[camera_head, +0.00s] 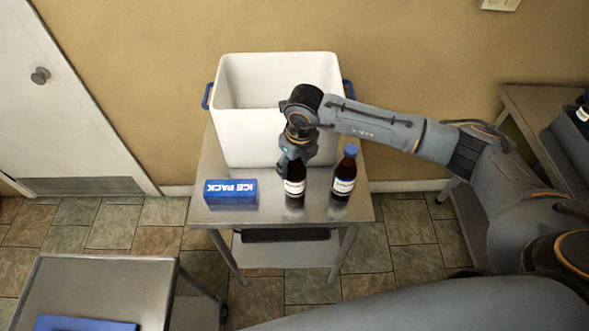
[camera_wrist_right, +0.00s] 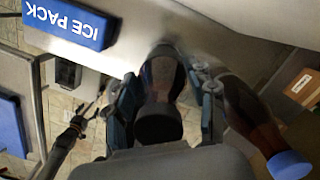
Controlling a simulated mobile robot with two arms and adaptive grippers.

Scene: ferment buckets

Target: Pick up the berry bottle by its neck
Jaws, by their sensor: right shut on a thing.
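My right gripper (camera_head: 293,163) is shut on a dark brown bottle (camera_head: 295,188) with a white label, near its top. The bottle is upright over the metal table; I cannot tell if its base touches the top. In the right wrist view this bottle (camera_wrist_right: 160,80) shows a black cap between the two fingers (camera_wrist_right: 163,105). A second brown bottle (camera_head: 344,178) with a blue cap stands just to the right; it also shows in the right wrist view (camera_wrist_right: 245,110). The labels are too small to read, so I cannot tell which is berry.
A white open bin (camera_head: 235,140) with blue handles stands at the back of the metal table (camera_head: 245,217). A blue ice pack (camera_head: 231,194) lies left of the bottles. Another metal table (camera_head: 100,285) is at the lower left, and a third (camera_head: 535,105) at the right.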

